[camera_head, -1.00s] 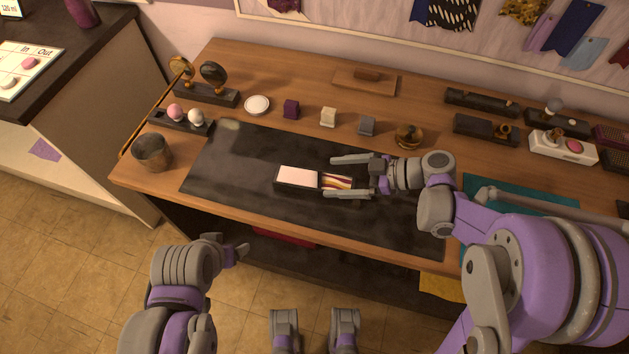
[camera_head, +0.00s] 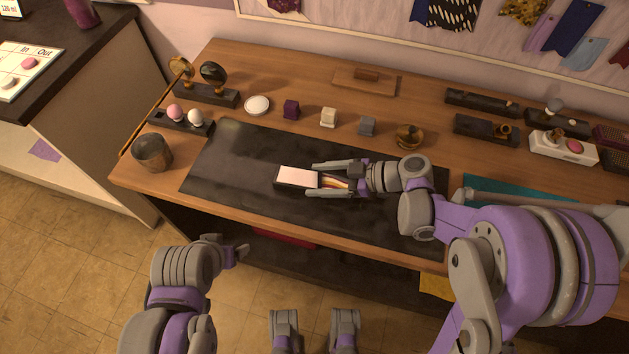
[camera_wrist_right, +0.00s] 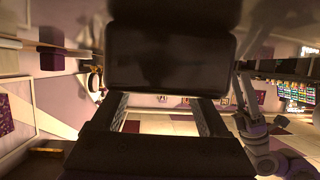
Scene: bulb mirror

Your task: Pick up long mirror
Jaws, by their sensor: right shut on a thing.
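The long mirror (camera_head: 298,178) is a flat dark-edged rectangle with a bright pinkish-white face and streaked reflections at its right end. It is over the dark mat in the head view; I cannot tell whether it touches the mat. My right gripper (camera_head: 312,178) comes in from the right and is shut on the mirror, one finger along each long side. In the right wrist view a dark panel, likely the mirror (camera_wrist_right: 170,58), fills the upper middle beyond the fingers (camera_wrist_right: 165,112). My left gripper (camera_head: 240,250) is in front of the table, away from the mirror; its jaw opening is unclear.
The dark mat (camera_head: 225,165) is otherwise bare. A metal cup (camera_head: 152,152) stands at the left table edge. Several small cubes, a white dish (camera_head: 257,105) and a round brass piece (camera_head: 409,135) line the mat's back. Dark racks and a teal mat lie right.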

